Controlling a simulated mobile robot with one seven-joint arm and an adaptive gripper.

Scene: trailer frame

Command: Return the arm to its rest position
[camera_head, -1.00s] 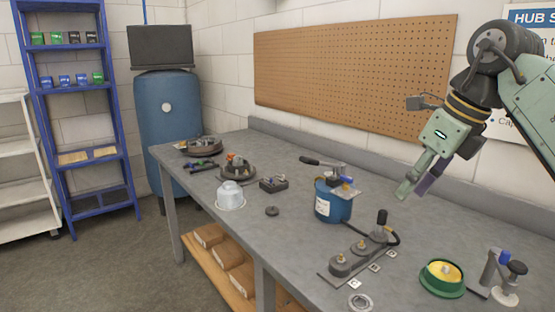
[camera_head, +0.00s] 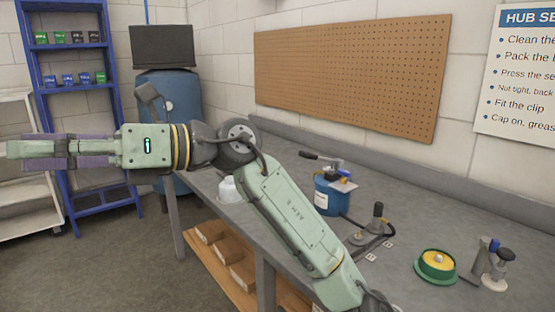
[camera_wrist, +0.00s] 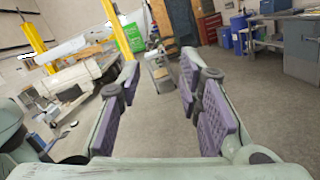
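My gripper (camera_head: 15,150) is at the far left of the head view, pointing left, with my arm stretched across the picture in front of the bench's left part. In the wrist view, my gripper (camera_wrist: 160,75) has its two purple-padded fingers spread apart, with nothing between them. The floor and room show through the gap.
The grey workbench (camera_head: 440,213) carries a blue pot (camera_head: 328,198), a green-rimmed yellow dish (camera_head: 437,263) and a white dome (camera_head: 228,189). My arm hides much of its left part. A blue shelf (camera_head: 75,106) and blue barrel (camera_head: 178,92) stand behind. The wrist view shows open floor (camera_wrist: 256,97).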

